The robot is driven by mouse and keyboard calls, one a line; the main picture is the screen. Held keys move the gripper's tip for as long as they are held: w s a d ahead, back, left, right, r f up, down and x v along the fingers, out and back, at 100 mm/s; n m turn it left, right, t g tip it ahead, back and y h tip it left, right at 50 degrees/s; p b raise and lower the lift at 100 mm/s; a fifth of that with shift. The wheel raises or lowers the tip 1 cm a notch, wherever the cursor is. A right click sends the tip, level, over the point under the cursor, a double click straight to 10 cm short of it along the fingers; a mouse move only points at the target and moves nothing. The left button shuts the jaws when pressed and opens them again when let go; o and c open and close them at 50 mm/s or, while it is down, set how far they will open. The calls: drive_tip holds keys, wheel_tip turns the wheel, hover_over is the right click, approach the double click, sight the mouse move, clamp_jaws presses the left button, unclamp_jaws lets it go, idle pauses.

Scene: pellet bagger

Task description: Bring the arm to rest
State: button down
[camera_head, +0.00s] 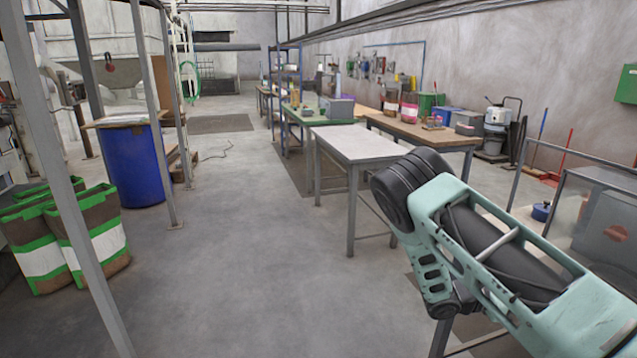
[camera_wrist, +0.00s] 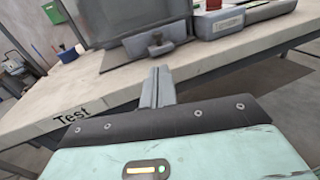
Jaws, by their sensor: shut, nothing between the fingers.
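My gripper (camera_wrist: 158,86) shows in the wrist view with its two fingers together and nothing between them. It points toward a light-topped table (camera_wrist: 108,97) with the word "Test" on its front edge. The fingertips appear in front of the table edge; I cannot tell the exact gap. In the head view my arm, pale green and black, reaches in from the lower right. My gripper is not visible in the head view.
A bare table (camera_head: 362,143) stands beyond my arm. A clear-walled box (camera_head: 600,215) is at the right. A blue drum (camera_head: 133,165) and green-and-brown bags (camera_head: 95,240) stand at the left, behind metal posts. The middle floor (camera_head: 235,240) is clear.

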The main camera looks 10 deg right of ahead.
drive_tip(key=s+a+r+m+y, duration=0.2)
drive_tip(key=a+y, duration=0.2)
drive_tip(key=a, duration=0.5)
drive_tip(key=s+a+r+m+y, duration=0.2)
drive_tip(key=s+a+y, duration=0.1)
drive_tip(key=a, duration=0.6)
drive_tip(key=s+a+r+m+y, duration=0.2)
drive_tip(key=a+y, duration=0.2)
drive_tip(key=a, duration=0.5)
drive_tip(key=s+a+r+m+t+y, duration=0.1)
drive_tip(key=s+a+r+y, duration=0.2)
drive_tip(key=s+a+r, duration=0.2)
drive_tip(key=s+a+r+t+y, duration=0.2)
drive_tip(key=s+a+r, duration=0.3)
drive_tip(key=s+a, duration=0.4)
drive_tip(key=a+y, duration=0.1)
drive_tip(key=a, duration=0.2)
drive_tip(key=shift+s+a+r+m+t+y, duration=0.15)
drive_tip(key=shift+a+r+m+t+y, duration=0.15)
drive_tip(key=shift+r+m+y, duration=0.1)
drive_tip(key=shift+d, duration=0.2)
